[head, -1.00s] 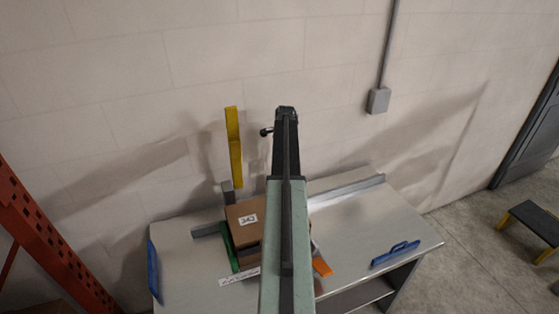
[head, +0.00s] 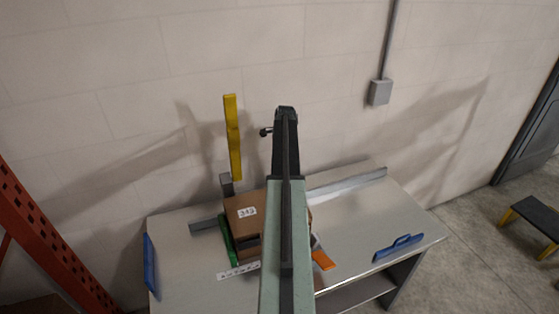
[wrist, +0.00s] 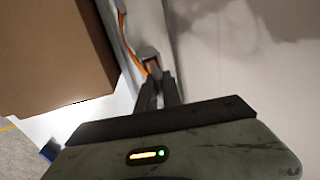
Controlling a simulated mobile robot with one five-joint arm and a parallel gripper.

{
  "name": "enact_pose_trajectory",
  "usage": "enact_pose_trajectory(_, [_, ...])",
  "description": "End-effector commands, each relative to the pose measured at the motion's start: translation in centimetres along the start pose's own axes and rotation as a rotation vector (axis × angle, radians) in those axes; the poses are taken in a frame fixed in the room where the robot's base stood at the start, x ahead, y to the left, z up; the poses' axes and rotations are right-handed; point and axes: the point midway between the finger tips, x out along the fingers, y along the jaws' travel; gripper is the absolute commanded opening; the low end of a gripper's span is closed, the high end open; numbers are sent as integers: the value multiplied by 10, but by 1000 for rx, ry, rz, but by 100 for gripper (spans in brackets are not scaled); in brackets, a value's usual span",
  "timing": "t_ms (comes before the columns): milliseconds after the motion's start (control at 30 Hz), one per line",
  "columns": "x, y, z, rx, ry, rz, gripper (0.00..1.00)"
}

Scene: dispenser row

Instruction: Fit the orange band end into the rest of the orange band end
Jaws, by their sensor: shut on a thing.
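In the wrist view my gripper (wrist: 160,84) has two dark fingers close together. Their tips reach a thin orange band (wrist: 131,44) that runs down beside the brown box to them, and they appear shut on its end. A small grey piece (wrist: 150,56) sits right at the tips; I cannot tell whether it is the rest or touches the band. An orange piece (head: 323,260) shows just right of the arm, near the table's front edge.
The brown box (head: 248,228) with a number label stands on the grey table (head: 350,222), with a green part (head: 228,238) at its left. A yellow upright bar (head: 233,140) rises behind it. A blue handle (head: 398,248) lies at right. The table's right part is mostly clear.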

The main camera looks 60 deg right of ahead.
Motion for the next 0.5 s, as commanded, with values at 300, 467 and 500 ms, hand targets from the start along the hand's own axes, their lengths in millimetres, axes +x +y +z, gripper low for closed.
enact_pose_trajectory(300, [0,0,0,-1,0,0,35])
enact_pose_trajectory(467, [0,0,1,-1,0,0,35])
enact_pose_trajectory(500, [-1,0,1,-1,0,0,35])
